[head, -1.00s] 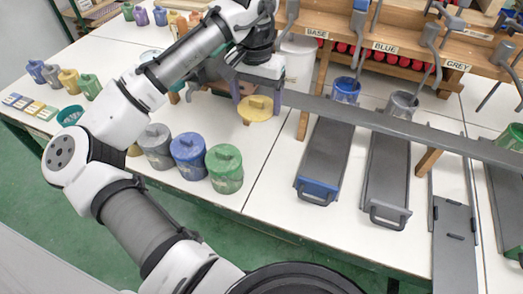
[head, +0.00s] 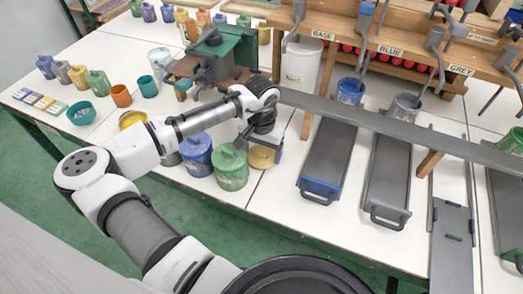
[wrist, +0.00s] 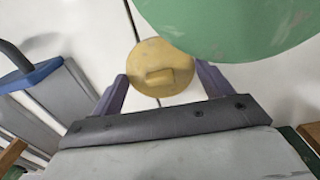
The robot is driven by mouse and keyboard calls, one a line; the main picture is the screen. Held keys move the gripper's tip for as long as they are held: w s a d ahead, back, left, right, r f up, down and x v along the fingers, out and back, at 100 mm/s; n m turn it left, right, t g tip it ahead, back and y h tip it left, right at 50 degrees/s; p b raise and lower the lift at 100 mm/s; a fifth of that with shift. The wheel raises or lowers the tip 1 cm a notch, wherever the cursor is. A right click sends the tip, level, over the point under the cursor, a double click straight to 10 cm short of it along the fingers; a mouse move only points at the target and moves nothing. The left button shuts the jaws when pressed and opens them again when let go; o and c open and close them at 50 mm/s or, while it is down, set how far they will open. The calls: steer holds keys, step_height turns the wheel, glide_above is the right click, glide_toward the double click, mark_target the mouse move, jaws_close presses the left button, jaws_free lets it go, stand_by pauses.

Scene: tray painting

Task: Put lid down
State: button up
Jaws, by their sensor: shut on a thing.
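The yellow lid (head: 261,158) is round with a raised bar handle, just right of the green lidded pot (head: 231,168). My gripper (head: 263,146) is shut on it; in the wrist view my gripper (wrist: 160,80) has a purple finger at each side of the lid (wrist: 161,66), with the handle facing the camera. Behind the lid is white tabletop with a dark seam. I cannot tell whether the lid touches the table. An open pot with yellow inside (head: 131,119) stands left, partly hidden by my arm.
A blue lidded pot (head: 196,156) stands left of the green one, which fills the upper right of the wrist view. The white table (head: 270,190) is clear in front of the lid. A blue-ended trough (head: 326,160) lies to the right.

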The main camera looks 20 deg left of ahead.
mark_target(262, 152)
steer(key=shift+f, duration=0.45)
steer(key=shift+f, duration=0.1)
steer(key=shift+f, duration=0.15)
steer(key=o, duration=0.9)
steer(key=shift+o, duration=0.2)
step_height(262, 152, up, 13)
steer(key=b, duration=0.1)
steer(key=shift+f, duration=0.2)
